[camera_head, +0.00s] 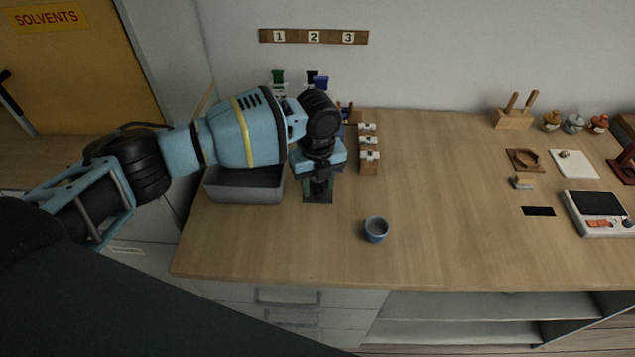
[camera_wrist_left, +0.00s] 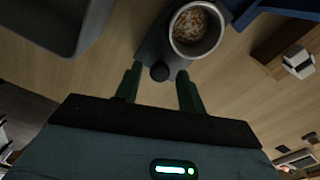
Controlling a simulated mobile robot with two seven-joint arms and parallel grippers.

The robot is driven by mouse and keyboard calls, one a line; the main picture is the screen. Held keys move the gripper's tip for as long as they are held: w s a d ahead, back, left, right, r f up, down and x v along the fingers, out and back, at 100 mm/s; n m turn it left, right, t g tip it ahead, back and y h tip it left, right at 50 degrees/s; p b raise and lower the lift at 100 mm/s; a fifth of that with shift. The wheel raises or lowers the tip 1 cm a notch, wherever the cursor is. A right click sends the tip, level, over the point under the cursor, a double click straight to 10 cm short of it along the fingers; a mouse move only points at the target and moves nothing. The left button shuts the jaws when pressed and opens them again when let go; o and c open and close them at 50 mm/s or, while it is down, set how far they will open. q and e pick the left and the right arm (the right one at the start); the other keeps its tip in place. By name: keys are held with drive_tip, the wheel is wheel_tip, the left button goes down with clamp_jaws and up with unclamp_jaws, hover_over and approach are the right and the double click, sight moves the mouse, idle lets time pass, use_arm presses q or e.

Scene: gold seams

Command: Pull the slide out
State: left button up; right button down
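In the left wrist view a dark grey slide-like strip (camera_wrist_left: 152,45) ends in a round black knob (camera_wrist_left: 160,72). My left gripper (camera_wrist_left: 159,70) is open, with one green finger on each side of the knob and gaps showing between. I cannot tell whether either finger touches it. In the head view the left gripper (camera_head: 318,193) points down at the bench and hides the pot and most of the strip. My right gripper is not in view.
A grey bin (camera_head: 243,187) stands close left of the gripper. A wooden rack with white pieces (camera_head: 369,163) is at its right. A small blue cup (camera_head: 376,230) stands in front right. The bench middle is clear; a scale (camera_head: 600,214) is far right.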

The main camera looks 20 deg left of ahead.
use_arm(q)
drive_tip(key=shift+r, duration=0.1)
drive_tip(key=shift+r, duration=0.35)
wheel_tip(320, 180, up, 6)
drive_tip(key=shift+r, duration=0.45)
idle(0.4)
